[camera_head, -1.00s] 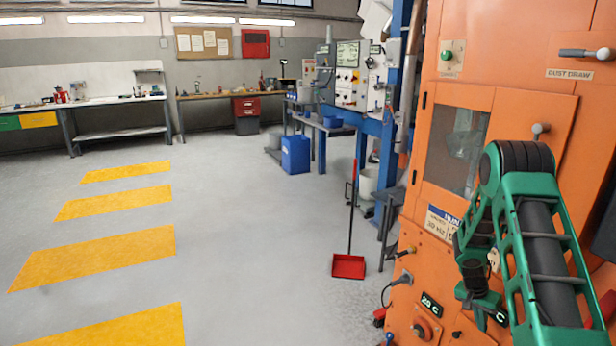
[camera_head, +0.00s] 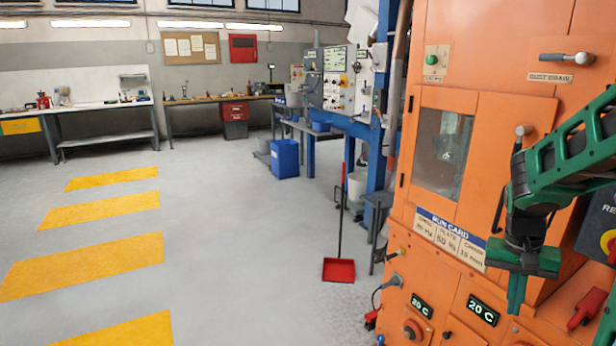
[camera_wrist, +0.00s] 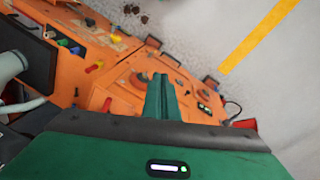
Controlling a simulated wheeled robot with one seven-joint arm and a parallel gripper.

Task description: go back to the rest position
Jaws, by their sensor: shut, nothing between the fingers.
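My gripper (camera_head: 516,294) is in front of the orange machine (camera_head: 478,150) at the right of the head view, pointing down. Its green fingers are together with nothing between them. In the wrist view the shut fingers (camera_wrist: 161,97) point toward the machine's lower panel (camera_wrist: 130,55), with its knobs and displays. The gripper appears apart from the panel, though the exact gap is hard to tell. My green arm comes in from the right edge of the head view and covers part of the machine front.
A red dustpan (camera_head: 339,270) stands on the floor left of the machine. A blue bin (camera_head: 285,158) and a bench with control boxes are behind it. A red lever (camera_head: 587,307) is on the machine's lower right. The floor with yellow stripes (camera_head: 100,208) is clear.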

